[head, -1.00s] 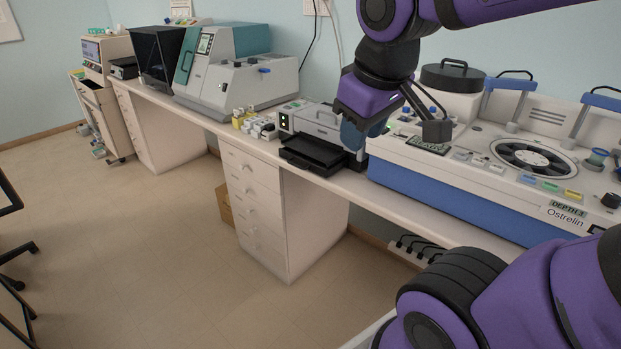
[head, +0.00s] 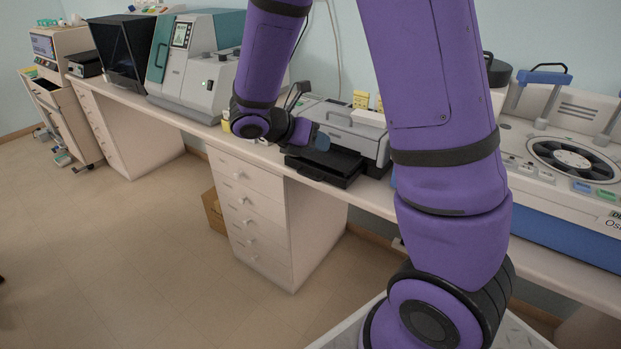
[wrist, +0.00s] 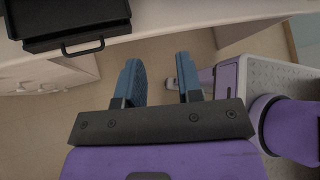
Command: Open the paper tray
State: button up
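The paper tray (head: 325,166) is a black tray at the front of a small grey-white printer (head: 345,122) on the counter. It juts out past the counter's front edge. In the wrist view the black tray (wrist: 70,18) lies at the upper left, with a bar handle (wrist: 82,47) on its front. My gripper (head: 321,140) is beside the tray's top in the head view. In the wrist view my gripper (wrist: 160,75) has its two blue fingers apart with nothing between them. The fingers are to the right of the handle and not touching it.
A white drawer cabinet (head: 250,210) stands under the counter, left of the tray. A teal and grey machine (head: 190,70) is to the left on the counter. A large white and blue machine (head: 550,170) is to the right. The floor (head: 120,260) in front is clear.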

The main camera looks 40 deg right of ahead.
jog(key=w+f+n+t+h, duration=0.25)
jog(key=w+f+n, duration=0.35)
jog(key=f+n, duration=0.3)
jog(key=n+t+h, duration=0.1)
jog(key=n+t, duration=0.3)
jog(key=n, duration=0.5)
send_near(311, 178)
jog(key=x, duration=1)
jog(key=shift+w+d+f, duration=0.1)
jog(key=shift+w, duration=0.15)
jog(key=shift+c, duration=0.3)
grip_shut()
